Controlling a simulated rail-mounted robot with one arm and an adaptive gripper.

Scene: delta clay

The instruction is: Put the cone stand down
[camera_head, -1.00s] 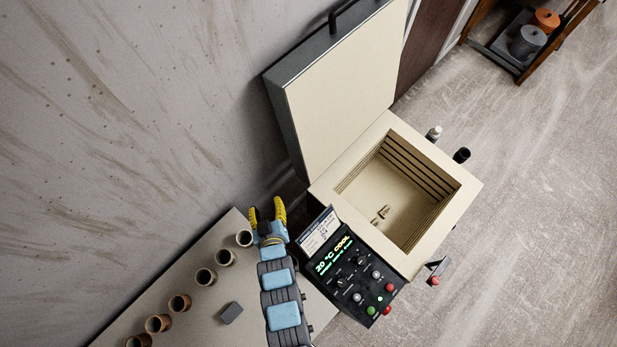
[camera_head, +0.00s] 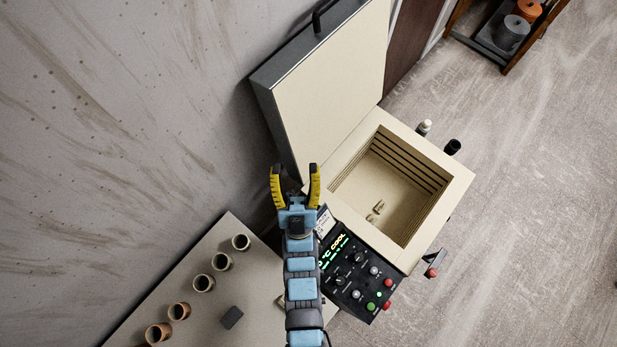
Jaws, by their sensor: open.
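My gripper (camera_head: 295,178) has yellow and black fingers spread wide, with nothing between them. It is over the left corner of the open kiln (camera_head: 457,192), between the raised lid and the table. Small tan pieces (camera_head: 375,211) stand on the kiln floor; they may be the cone stand, but they are too small to tell. They are well to the right of my gripper and apart from it. A small pale thing (camera_head: 281,299) on the table is partly hidden by my arm, and I cannot tell what it is.
The kiln lid (camera_head: 330,85) stands open against the wall. The control panel (camera_head: 357,285) reads COOL. The table (camera_head: 215,265) holds a row of cups (camera_head: 221,261) and a dark grey block (camera_head: 232,317).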

